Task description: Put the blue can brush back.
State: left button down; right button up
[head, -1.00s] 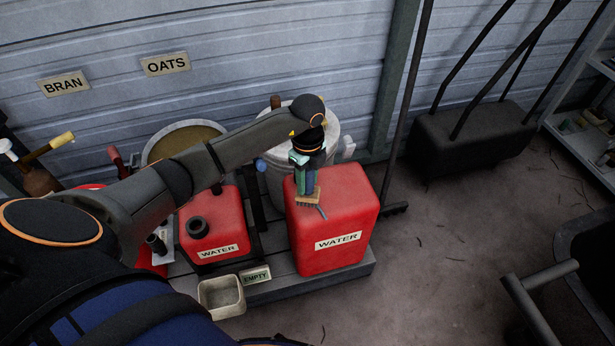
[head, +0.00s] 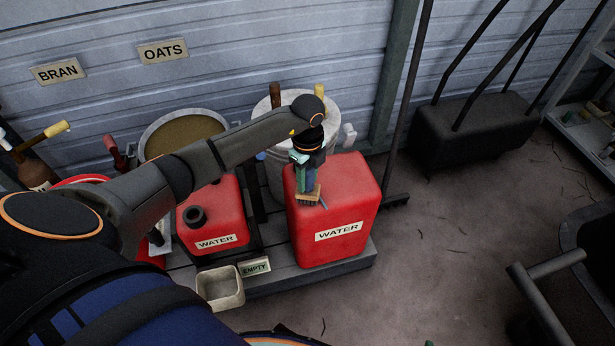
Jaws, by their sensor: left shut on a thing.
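My left gripper (head: 306,172) points down over the top of the right red water can. It is shut on a small brush (head: 308,197), whose tan block and bristles show below the fingers; green and blue parts show between them. The brush is at or just above the can top; I cannot tell if it touches. The right red water can (head: 345,215) stands upright on a low grey platform (head: 290,278). The left red water can (head: 214,228), with a black cap, stands beside it. My right gripper is not in view. No can that is clearly blue shows.
A pale tub (head: 222,288) sits by the EMPTY sign (head: 255,267). Behind are a pale bucket (head: 290,108) with handles sticking out and a grain-filled tub (head: 180,135). A dark pole stands right of the cans.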

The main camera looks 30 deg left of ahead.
aim_at(308, 168)
pick_arm(q)
jog(key=shift+f, duration=0.4)
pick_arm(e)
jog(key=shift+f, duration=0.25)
pick_arm(q)
jog(key=shift+c, duration=2.1)
grip_release()
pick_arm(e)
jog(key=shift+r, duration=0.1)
pick_arm(q)
notch_tip(308, 168, up, 5)
jog(key=shift+w+f+p, duration=0.1)
jog(key=shift+f+p, duration=0.1)
jog(key=shift+p, duration=0.25)
notch_tip(308, 168, up, 8)
jog(key=shift+p, duration=0.7)
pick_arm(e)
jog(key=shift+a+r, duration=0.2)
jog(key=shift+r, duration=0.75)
